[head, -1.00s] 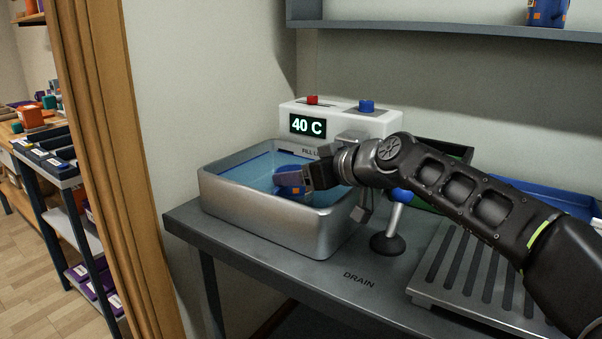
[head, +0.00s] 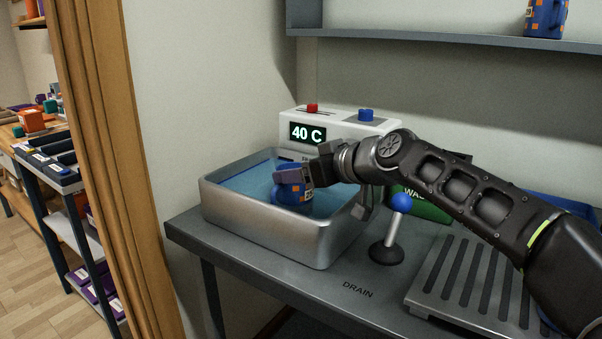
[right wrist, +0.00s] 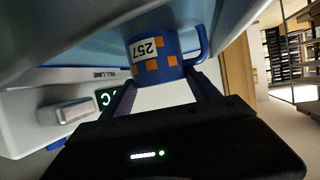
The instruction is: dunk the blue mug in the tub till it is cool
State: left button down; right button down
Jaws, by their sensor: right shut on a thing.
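The blue mug (head: 290,194) has orange squares and sits inside the metal tub (head: 266,229), partly above the blue water (head: 246,181). My right gripper (head: 292,174) is shut on the mug near its top. In the right wrist view, the mug (right wrist: 172,68) is between the fingers, with a white label reading 257 and its handle at the right. The display (head: 307,133) behind the tub reads 40 C. My left gripper is not in view.
The white unit behind the tub has a red knob (head: 312,108) and a blue button (head: 366,115). A blue-knobbed lever (head: 402,203) stands right of the tub, near a slotted rack (head: 470,275). Another blue-and-orange mug (head: 545,18) is on the shelf (head: 440,39).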

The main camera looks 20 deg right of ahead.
notch_tip(320, 180, up, 9)
jog(key=p, duration=0.6)
jog(key=shift+p, duration=0.3)
jog(key=shift+r, duration=0.1)
dwell(0.8)
